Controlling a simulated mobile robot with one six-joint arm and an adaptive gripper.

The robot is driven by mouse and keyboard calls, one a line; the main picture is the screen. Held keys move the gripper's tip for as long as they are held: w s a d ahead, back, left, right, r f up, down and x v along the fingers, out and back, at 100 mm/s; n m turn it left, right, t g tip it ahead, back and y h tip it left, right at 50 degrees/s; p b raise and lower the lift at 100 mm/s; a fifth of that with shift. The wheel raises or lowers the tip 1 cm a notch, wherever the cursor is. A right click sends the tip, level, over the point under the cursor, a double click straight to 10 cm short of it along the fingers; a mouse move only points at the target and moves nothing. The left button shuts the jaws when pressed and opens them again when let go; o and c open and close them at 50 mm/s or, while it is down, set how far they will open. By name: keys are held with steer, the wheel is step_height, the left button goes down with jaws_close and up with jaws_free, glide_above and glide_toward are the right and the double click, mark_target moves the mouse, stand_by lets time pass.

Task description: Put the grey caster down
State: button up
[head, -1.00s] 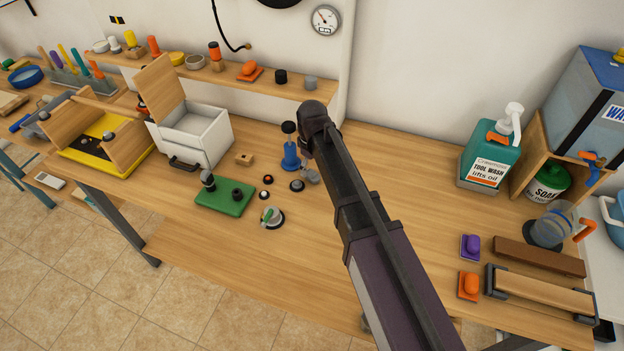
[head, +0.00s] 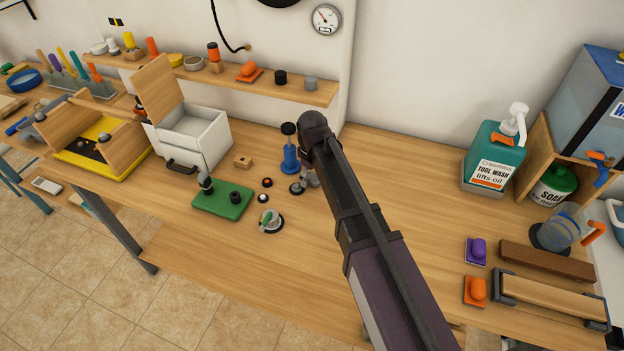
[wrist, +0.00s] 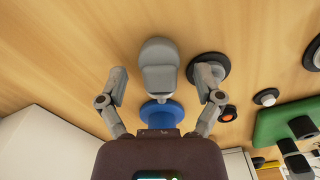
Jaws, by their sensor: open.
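The grey caster (wrist: 158,65) is between my gripper's fingers in the wrist view, with a rounded top and a narrower part below. It appears apart from both fingers; whether its underside touches the table is hard to tell. My gripper (wrist: 163,84) is open, one finger on each side of it. In the head view my gripper (head: 311,178) is low over the table, largely hidden by my arm, and the caster cannot be clearly told from the fingers there.
A blue stand with a dark top (head: 290,150) is close by on the wall side. A black disc (head: 297,188) lies beside my gripper, partly under one finger in the wrist view.

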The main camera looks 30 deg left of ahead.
mark_target(312, 176)
jaws_close()
steer(key=shift+r, duration=0.15)
step_height(312, 176, up, 4)
steer(key=p, duration=0.4)
steer(key=s+d, duration=0.2)
steer(key=s, duration=0.2)
steer(key=s+d, duration=0.2)
steer(key=s, duration=0.3)
steer(key=s+d+p, duration=0.1)
steer(key=s+d, duration=0.2)
steer(key=s, duration=0.2)
steer(key=shift+s+r, duration=0.2)
steer(key=shift+r, duration=0.15)
